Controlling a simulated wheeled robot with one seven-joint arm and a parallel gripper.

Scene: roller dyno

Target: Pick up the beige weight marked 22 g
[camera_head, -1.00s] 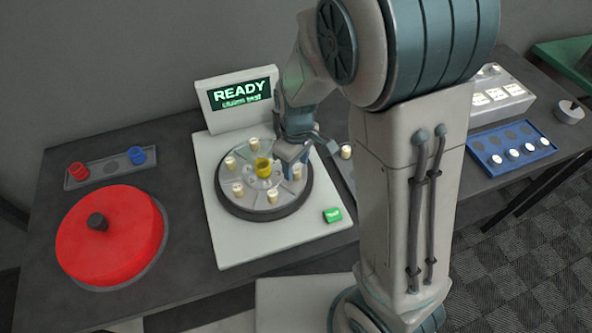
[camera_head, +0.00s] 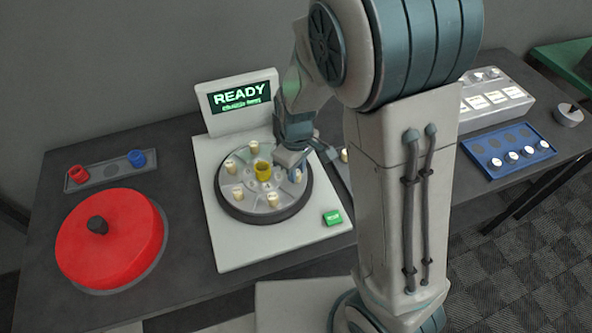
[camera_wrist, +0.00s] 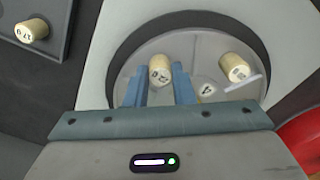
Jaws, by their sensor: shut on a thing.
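A beige weight (camera_wrist: 160,71) stands on the grey turntable (camera_wrist: 138,64) between the blue fingers of my gripper (camera_wrist: 161,88) in the wrist view. Its mark is small and tilted and seems to read 22 g. My gripper is shut on it. In the head view my gripper (camera_head: 292,166) is low over the right side of the round turntable (camera_head: 255,211), and the held weight is mostly hidden by the fingers.
A neighbouring weight (camera_wrist: 235,67) is close on the right in the wrist view. A READY screen (camera_head: 241,97) stands behind. A red disc (camera_head: 125,245) is at left, a blue tray (camera_head: 500,160) at right.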

